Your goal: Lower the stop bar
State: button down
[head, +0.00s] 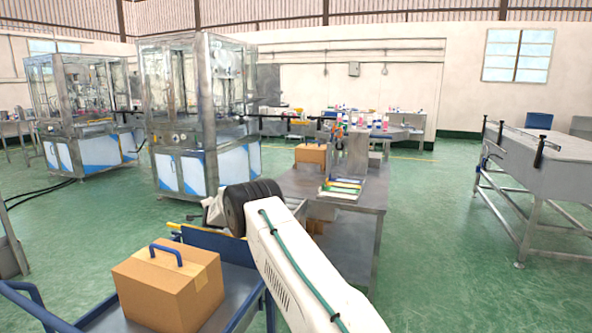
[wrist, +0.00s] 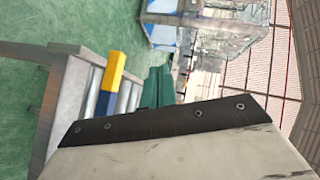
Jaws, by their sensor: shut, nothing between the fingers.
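A bar with a yellow end and a dark blue part, which looks like the stop bar (wrist: 112,78), stands across a grey roller frame (wrist: 62,110) in the wrist view. In the head view a blue panel with a yellow edge (head: 222,247) shows just below my wrist and may be the same bar. My gripper (wrist: 158,86) shows green fingers close together and empty, to the right of the bar in the wrist view. I see a gap in the picture between them, but cannot judge the depth. In the head view my arm hides the fingers.
A carton (head: 170,285) sits at the front left by blue rails. A steel table (head: 368,198) behind my arm carries another carton (head: 311,153) and coloured strips (head: 340,188). Glass-walled machines (head: 190,110) stand at the left, a conveyor table (head: 550,165) at the right. Green floor between is clear.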

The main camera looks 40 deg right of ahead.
jog(key=s+a+r, duration=0.3)
jog(key=a+r, duration=0.3)
jog(key=r, duration=0.5)
jog(key=shift+a, duration=0.15)
jog(key=shift+s, duration=0.1)
dwell(0.4)
